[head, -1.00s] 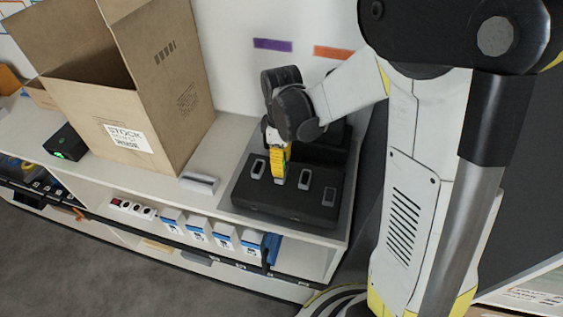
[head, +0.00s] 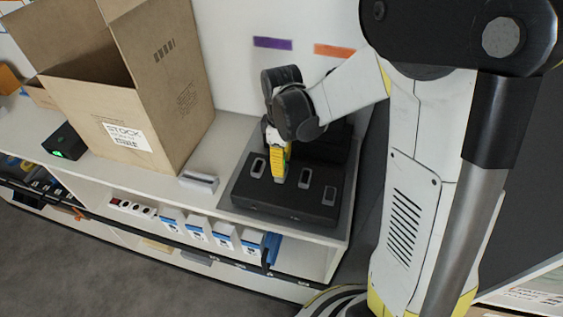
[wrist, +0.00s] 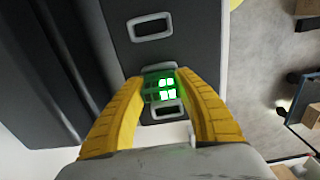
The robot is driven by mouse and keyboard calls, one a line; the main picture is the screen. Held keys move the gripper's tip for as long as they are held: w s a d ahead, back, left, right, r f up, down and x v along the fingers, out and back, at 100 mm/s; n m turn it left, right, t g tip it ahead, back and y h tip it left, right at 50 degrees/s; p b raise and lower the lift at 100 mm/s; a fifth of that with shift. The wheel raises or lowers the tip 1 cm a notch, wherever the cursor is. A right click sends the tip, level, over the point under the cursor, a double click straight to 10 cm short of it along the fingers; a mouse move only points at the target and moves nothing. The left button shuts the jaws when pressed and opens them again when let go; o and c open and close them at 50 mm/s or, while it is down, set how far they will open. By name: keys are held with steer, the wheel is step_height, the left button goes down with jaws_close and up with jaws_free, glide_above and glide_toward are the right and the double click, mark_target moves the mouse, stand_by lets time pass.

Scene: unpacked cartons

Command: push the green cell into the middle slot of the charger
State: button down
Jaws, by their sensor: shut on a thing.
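The charger (head: 285,205) is a dark box on a grey mat, with light-rimmed slots in a row on its top. My gripper (head: 279,172) points down over the row, between slots that show on both sides. In the wrist view my gripper (wrist: 160,92) has its yellow fingers closed on the green cell (wrist: 158,88), which has bright lit squares. Pale slot rim shows just above and below the cell there, and another slot (wrist: 150,27) is empty farther up. In the head view the fingers mostly hide the cell. I cannot tell whether its lower end is inside a slot.
A tall open carton (head: 140,90) stands left of the charger on the white shelf. A small white-grey block (head: 199,181) lies between them. A black device with a green light (head: 65,142) sits at far left. The wall is close behind the charger.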

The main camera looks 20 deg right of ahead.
steer(key=shift+f+b, duration=0.5)
steer(key=shift+f, duration=0.1)
stand_by(0.3)
steer(key=c, duration=0.9)
jaws_free()
steer(key=shift+r, duration=0.1)
step_height(320, 180, up, 12)
steer(key=shift+f, duration=0.1)
